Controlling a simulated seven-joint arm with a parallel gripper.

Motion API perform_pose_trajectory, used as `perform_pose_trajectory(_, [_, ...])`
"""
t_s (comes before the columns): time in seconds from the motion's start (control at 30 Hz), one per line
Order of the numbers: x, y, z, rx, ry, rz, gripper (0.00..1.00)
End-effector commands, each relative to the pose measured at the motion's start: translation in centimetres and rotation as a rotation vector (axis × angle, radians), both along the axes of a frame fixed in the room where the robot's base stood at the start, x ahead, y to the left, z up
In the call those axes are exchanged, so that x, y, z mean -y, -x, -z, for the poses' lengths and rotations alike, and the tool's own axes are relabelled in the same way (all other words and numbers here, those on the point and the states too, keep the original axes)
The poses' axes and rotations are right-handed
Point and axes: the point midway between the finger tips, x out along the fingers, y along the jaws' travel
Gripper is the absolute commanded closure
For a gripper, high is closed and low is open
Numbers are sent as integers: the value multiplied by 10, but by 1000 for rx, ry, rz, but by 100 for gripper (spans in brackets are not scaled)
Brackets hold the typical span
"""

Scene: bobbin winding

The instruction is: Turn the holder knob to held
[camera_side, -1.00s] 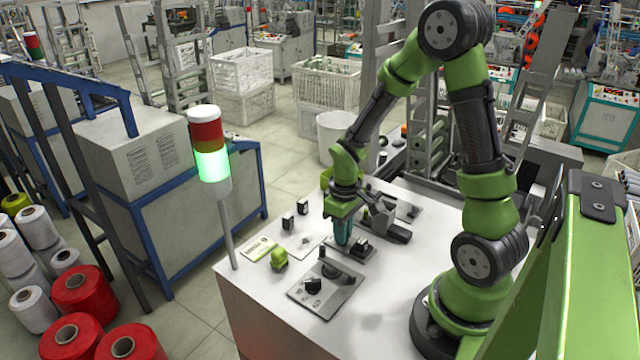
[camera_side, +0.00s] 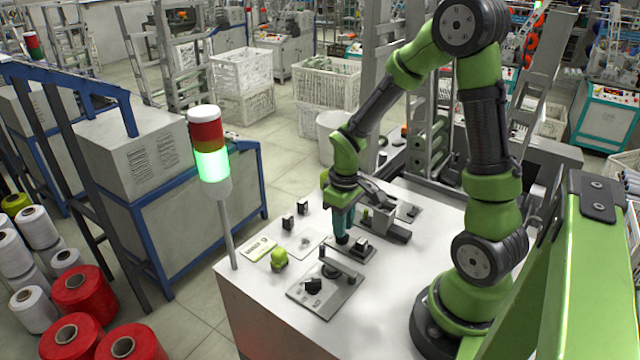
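A grey metal plate (camera_side: 330,303) lies near the front of the white table. A black knob (camera_side: 313,285) stands on its left part. Small markings beside it are too small to read, so I cannot tell its setting. A dark post with a flat bar (camera_side: 338,264) stands at the plate's back. My gripper (camera_side: 342,239) points down behind the plate, above and left of a small block on a dark base (camera_side: 360,246). It is apart from the black knob. Its fingertips are small and dark here, and I cannot tell whether they are open or shut.
A green rounded piece (camera_side: 279,259) and a labelled card (camera_side: 258,248) lie left of the plate. Two small black blocks (camera_side: 288,222) stand farther back. A lit signal tower (camera_side: 211,160) rises at the table's left corner. The table's front is clear.

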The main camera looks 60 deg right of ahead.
Motion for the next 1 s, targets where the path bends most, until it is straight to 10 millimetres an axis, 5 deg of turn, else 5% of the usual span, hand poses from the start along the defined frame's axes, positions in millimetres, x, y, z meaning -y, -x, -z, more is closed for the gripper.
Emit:
perform_pose_trajectory(0.5, [0,0,-120,6,1,-1,77])
perform_pose_trajectory(0.7, [0,0,-141,2,0,-1,77])
perform_pose_trajectory(1.0, [0,0,-144,0,0,0,77])
